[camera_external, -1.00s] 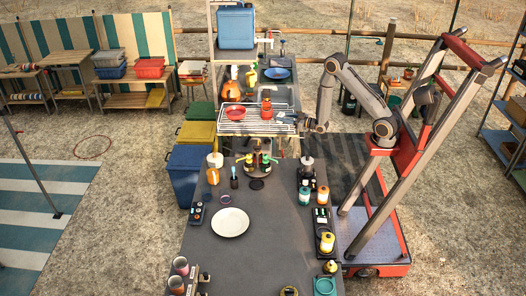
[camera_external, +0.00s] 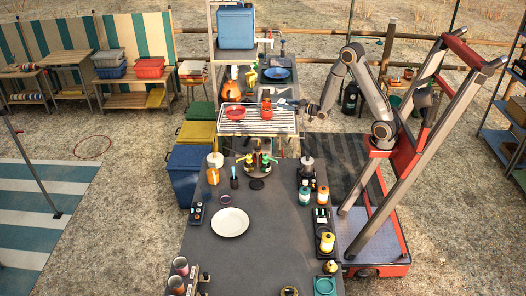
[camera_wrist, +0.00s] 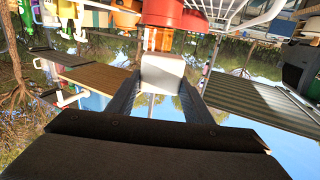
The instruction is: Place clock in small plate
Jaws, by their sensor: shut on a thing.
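My gripper (camera_wrist: 160,90) is shut on a small pale, box-shaped thing (camera_wrist: 162,73) held between its fingertips. This may be the clock, but no clock face shows. In the external view my gripper (camera_external: 288,102) is small and dark, over the right end of the wire rack, apart from the table. A white plate (camera_external: 230,222) lies flat and empty on the dark table. A blue plate (camera_external: 277,73) lies farther back on the counter, and a red dish (camera_external: 235,112) sits on the rack. I cannot tell which one is the small plate.
The wire rack (camera_external: 257,127) also holds a red canister (camera_external: 266,108). The dark table (camera_external: 265,255) has bottles and jars along its right edge and cups at the front left. The table around the white plate is mostly clear. Bins stand to its left.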

